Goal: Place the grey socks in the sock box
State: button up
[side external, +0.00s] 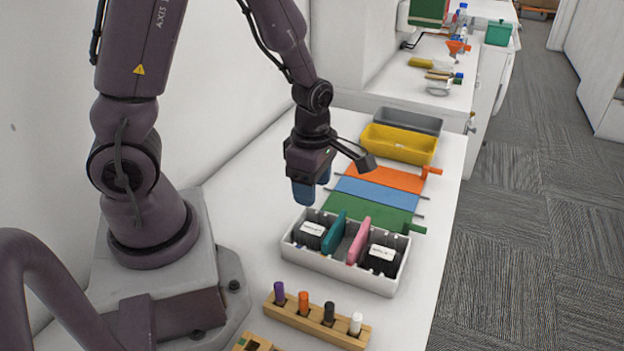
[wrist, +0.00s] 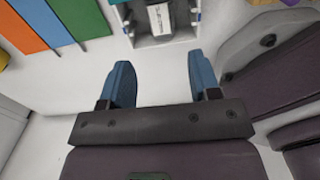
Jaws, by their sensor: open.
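The sock box (side external: 340,270) is a pale grey tray on the white counter, with a teal divider (side external: 335,230) and a pink divider (side external: 359,240). I cannot tell whether either is the grey socks; no other socks show. My gripper (side external: 312,187) is open and empty, above the counter by the box's far left end. In the wrist view its blue fingers (wrist: 160,78) are apart, with the box (wrist: 168,42) beyond them.
Green (side external: 368,217), blue (side external: 376,191) and orange (side external: 385,176) panels lie behind the box. A yellow bin (side external: 399,145) and a grey bin (side external: 408,121) stand farther back. A wooden rack (side external: 318,325) of coloured pegs is in front. Counter left of the box is clear.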

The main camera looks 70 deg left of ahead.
jog(key=s+d+r+m+t, duration=0.2)
jog(key=s+r+m, duration=0.1)
jog(key=r+m, duration=0.7)
jog(key=s+d+r+m+t, duration=0.3)
jog(key=r+m, duration=0.8)
jog(key=m, duration=0.6)
jog(key=shift+s+d+t, duration=0.2)
jog(key=shift+s+t, duration=0.1)
jog(key=shift+s, duration=0.1)
jog(key=shift+r, duration=0.1)
